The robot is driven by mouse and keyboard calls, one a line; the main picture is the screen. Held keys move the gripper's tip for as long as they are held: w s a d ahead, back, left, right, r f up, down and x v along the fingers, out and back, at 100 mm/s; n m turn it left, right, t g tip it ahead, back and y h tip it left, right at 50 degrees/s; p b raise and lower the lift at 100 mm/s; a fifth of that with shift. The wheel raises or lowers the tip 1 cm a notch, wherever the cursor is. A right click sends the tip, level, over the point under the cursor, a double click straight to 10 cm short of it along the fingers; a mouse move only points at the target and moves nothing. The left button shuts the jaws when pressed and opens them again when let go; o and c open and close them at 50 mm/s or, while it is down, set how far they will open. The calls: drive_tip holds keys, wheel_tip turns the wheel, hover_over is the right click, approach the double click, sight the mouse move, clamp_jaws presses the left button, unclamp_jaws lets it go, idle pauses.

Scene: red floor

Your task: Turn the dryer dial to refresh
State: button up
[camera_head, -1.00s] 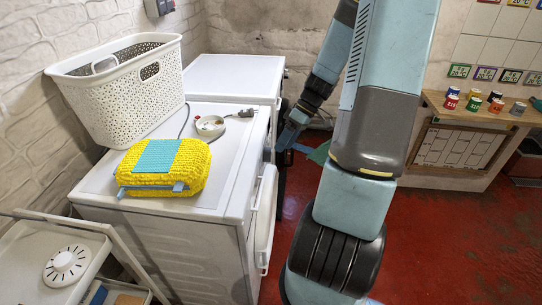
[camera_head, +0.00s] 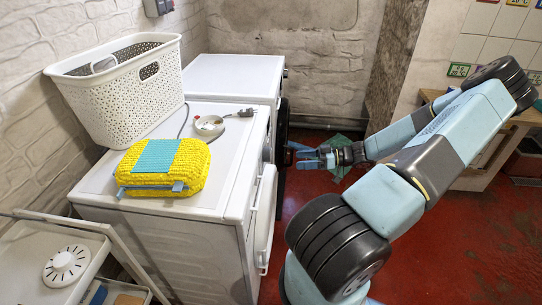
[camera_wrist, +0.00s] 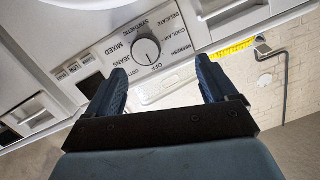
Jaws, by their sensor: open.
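The dryer dial (camera_wrist: 146,50) is a round dark knob with a pale rim in the wrist view. I cannot clearly tell which label the knob points to. My gripper (camera_wrist: 160,66) is open and empty, its dark blue fingers apart below and beside the dial, seemingly not touching it. In the head view my gripper (camera_head: 306,155) is in front of the far white machine (camera_head: 236,76), whose front is mostly hidden.
A nearer white machine (camera_head: 232,190) has its door ajar. A white cart (camera_head: 45,232) is at left. A bench (camera_head: 498,150) is at right. Red floor lies between.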

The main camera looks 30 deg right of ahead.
sight(267, 154)
drive_tip(key=w+a+t, duration=0.1)
drive_tip(key=w+a, duration=0.2)
drive_tip(key=w+a+t, duration=0.1)
drive_tip(key=w+a, duration=0.1)
drive_tip(key=w, duration=0.1)
drive_tip(key=w+a+f, duration=0.1)
drive_tip(key=w+a, duration=0.1)
drive_tip(key=a, duration=0.1)
drive_tip(key=shift+w+a+t, duration=0.3)
drive_tip(key=shift+w+t, duration=0.1)
drive_tip(key=shift+c, duration=0.4)
drive_tip(key=c, duration=0.9)
drive_tip(key=shift+a+r, duration=0.1)
drive_tip(key=shift+a, duration=0.05)
drive_tip(key=shift+c, duration=0.4)
drive_tip(key=shift+d+m, duration=0.2)
drive_tip(key=shift+m, duration=0.1)
